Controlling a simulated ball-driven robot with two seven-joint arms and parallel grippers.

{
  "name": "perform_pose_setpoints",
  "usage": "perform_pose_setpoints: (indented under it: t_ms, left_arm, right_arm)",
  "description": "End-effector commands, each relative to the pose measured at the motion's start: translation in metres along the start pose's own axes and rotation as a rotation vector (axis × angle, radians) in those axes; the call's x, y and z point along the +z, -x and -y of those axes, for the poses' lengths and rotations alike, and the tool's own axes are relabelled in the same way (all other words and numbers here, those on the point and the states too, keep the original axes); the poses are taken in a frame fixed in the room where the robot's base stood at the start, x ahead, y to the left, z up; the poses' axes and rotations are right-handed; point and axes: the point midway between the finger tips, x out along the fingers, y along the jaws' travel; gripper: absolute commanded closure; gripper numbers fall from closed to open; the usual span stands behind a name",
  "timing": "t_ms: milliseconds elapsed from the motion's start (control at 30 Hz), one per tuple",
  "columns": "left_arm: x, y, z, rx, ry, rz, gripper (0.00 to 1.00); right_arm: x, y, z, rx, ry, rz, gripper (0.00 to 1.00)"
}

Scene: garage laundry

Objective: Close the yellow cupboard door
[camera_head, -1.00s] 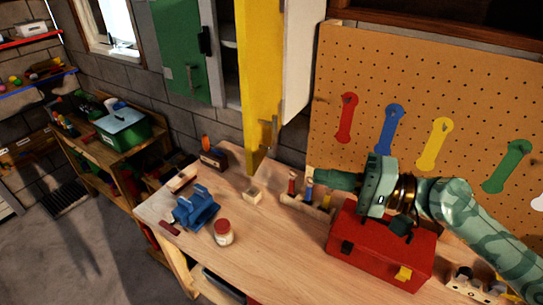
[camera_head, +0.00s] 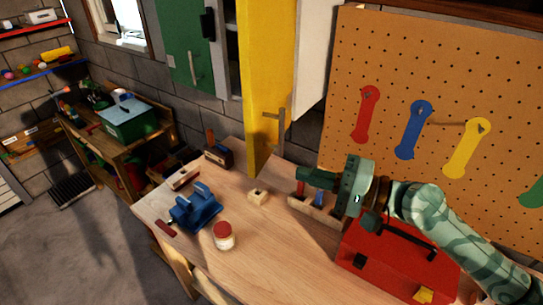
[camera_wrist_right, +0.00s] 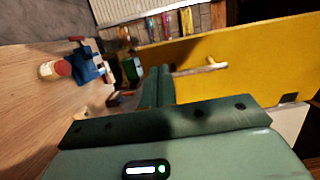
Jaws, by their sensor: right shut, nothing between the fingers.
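The yellow cupboard door (camera_head: 265,80) stands open above the workbench, seen nearly edge-on, with a metal handle (camera_head: 281,127) near its lower edge. In the right wrist view the door (camera_wrist_right: 240,62) fills the right side and its handle (camera_wrist_right: 200,69) sticks out toward the fingers. My right gripper (camera_head: 301,180) is shut and empty, to the right of the door and a little below the handle. Its closed fingers (camera_wrist_right: 158,84) point past the handle in the wrist view; I see no clear contact. My left gripper is not in view.
A red toolbox (camera_head: 390,262) sits under my right arm. A blue vise (camera_head: 194,206), a jar (camera_head: 223,237) and a small wooden block (camera_head: 258,196) stand on the workbench (camera_head: 270,255). The green cupboard door (camera_head: 186,45) is at the left. A pegboard (camera_head: 400,70) stands behind.

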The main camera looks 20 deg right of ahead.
Motion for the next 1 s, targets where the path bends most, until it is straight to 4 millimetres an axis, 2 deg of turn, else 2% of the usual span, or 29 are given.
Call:
perform_pose_setpoints:
  t_ms: [33, 100, 300, 400, 600, 1000]
  left_arm:
    - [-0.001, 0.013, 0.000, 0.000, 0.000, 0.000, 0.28]
    - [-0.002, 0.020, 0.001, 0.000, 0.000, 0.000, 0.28]
    - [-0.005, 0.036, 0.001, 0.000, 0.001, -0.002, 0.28]
    - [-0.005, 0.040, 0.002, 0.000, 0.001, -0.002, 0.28]
    - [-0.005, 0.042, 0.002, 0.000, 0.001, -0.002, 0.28]
    - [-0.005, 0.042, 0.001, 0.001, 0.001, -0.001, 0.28]
  right_arm:
    - [-0.001, -0.011, 0.008, -0.006, -0.001, -0.001, 1.00]
    - [0.000, -0.027, 0.007, -0.005, -0.002, 0.000, 1.00]
    - [0.000, -0.061, 0.005, -0.003, -0.003, 0.000, 1.00]
    - [0.000, -0.072, 0.002, -0.001, -0.001, 0.000, 1.00]
    - [0.000, -0.081, 0.000, 0.001, 0.000, 0.000, 1.00]
    - [-0.001, -0.081, -0.001, 0.002, 0.000, -0.003, 1.00]
